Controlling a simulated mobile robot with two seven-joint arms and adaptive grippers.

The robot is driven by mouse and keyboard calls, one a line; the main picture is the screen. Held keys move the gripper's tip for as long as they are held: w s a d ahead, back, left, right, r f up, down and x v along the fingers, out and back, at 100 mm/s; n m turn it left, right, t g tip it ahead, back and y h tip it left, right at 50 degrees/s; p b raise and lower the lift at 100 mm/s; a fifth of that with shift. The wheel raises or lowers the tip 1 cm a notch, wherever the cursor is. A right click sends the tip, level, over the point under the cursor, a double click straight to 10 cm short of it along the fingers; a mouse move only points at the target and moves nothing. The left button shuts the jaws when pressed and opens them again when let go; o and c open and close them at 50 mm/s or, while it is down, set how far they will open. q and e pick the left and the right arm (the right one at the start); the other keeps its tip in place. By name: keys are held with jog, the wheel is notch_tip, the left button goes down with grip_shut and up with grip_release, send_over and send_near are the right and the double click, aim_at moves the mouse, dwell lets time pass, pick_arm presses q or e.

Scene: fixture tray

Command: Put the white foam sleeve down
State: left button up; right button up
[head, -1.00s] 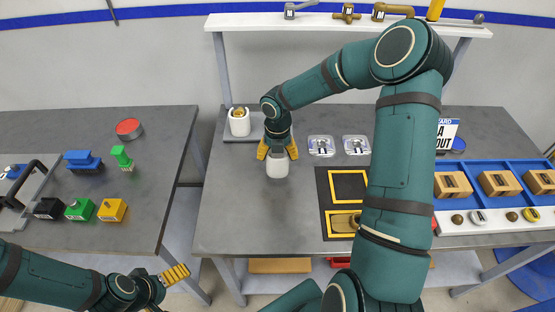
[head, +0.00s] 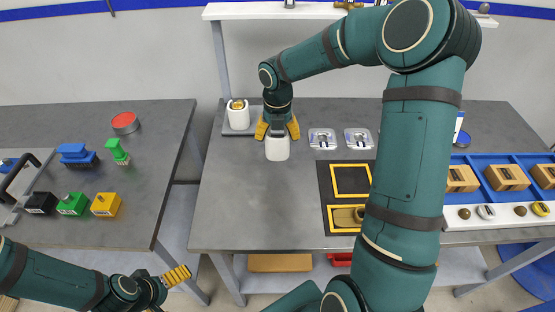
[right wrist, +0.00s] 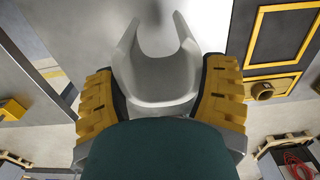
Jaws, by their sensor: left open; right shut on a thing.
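The white foam sleeve (head: 277,149) is between the yellow fingers of my right gripper (head: 277,130), over the left part of the middle table (head: 290,215). In the right wrist view the sleeve (right wrist: 155,82) sits between both fingers, its two prongs pointing away from the gripper. The right gripper is shut on it. I cannot tell whether the sleeve touches the table. My left gripper (head: 176,277) is open and empty, low at the front beside the left table.
A second white sleeve (head: 238,120) with a brass part in it stands on a grey plate, back left. The table front is bare. Coloured blocks (head: 75,204) stand on the left table.

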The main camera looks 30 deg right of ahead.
jog(key=shift+f+b, duration=0.4)
jog(key=shift+f, duration=3.1)
jog(key=o, duration=0.8)
jog(key=shift+f, duration=0.15)
jog(key=shift+c, duration=0.2)
notch_tip(320, 180, up, 12)
jog(key=p, duration=0.1)
jog(key=shift+r+p, duration=0.2)
jog(key=shift+p, duration=0.15)
jog(key=shift+f, duration=0.1)
